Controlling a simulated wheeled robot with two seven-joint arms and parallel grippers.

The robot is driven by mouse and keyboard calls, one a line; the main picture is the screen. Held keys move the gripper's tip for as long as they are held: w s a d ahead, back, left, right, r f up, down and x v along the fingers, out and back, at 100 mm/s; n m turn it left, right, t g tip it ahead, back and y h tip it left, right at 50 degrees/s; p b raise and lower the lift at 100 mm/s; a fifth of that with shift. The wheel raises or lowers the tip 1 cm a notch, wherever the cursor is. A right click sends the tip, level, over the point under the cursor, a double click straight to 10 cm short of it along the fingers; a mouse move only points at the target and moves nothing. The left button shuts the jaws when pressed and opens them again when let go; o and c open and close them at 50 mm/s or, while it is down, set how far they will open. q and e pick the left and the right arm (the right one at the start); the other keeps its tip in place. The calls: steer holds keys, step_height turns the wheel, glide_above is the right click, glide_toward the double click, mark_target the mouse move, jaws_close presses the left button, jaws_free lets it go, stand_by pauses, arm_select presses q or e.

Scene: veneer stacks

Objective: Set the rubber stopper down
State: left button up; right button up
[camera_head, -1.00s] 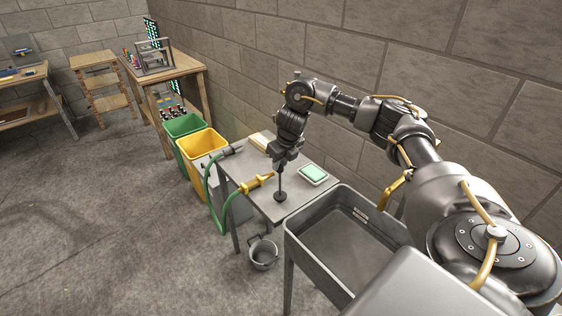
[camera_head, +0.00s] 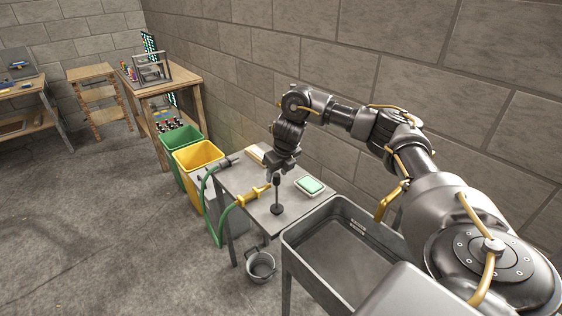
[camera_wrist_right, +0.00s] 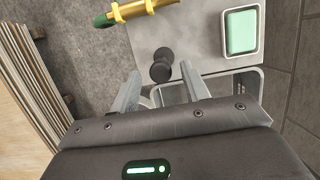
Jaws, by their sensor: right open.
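The rubber stopper (camera_head: 277,209) is dark, with a round base and a thin upright stem. It stands on the grey metal table (camera_head: 244,181). My right gripper (camera_head: 275,177) is just above the top of its stem, pointing down. In the right wrist view the stopper (camera_wrist_right: 161,66) shows just beyond and between the spread fingers of my right gripper (camera_wrist_right: 160,84), which is open and empty. My left gripper is not in view.
A yellow hose nozzle (camera_head: 254,194) lies left of the stopper, and a soap dish with a green block (camera_head: 309,185) is to its right. A grey tub (camera_head: 335,254) stands in front. A bucket (camera_head: 261,265) is below the table. Yellow (camera_head: 197,156) and green bins stand behind.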

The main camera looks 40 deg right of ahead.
steer(key=p+v, duration=0.1)
steer(key=v, duration=1)
steer(key=shift+p, duration=0.35)
